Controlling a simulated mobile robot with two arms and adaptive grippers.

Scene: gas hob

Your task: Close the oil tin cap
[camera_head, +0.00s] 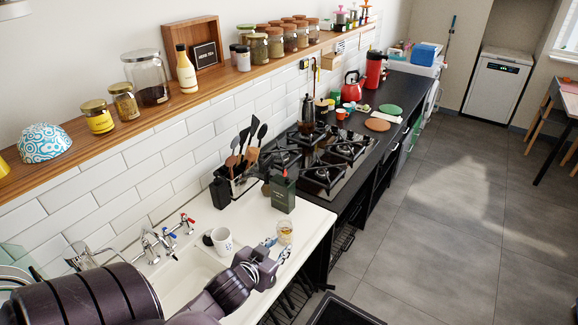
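The oil tin (282,195) is a dark green upright can on the white counter by the sink, just in front of the utensil holder. A small red part (285,173) shows at its top, probably the cap; it is too small to tell whether it is open or shut. My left gripper (268,267) is over the counter's front edge, nearer the camera than the tin and apart from it. Its fingers are too unclear to tell open from shut. My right gripper is not in view.
A white mug (222,241) and a small glass (285,233) stand on the counter between my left gripper and the tin. A utensil holder (240,184) is behind the tin, and the gas hob (318,160) lies beyond it. A wooden shelf (215,82) with jars runs above.

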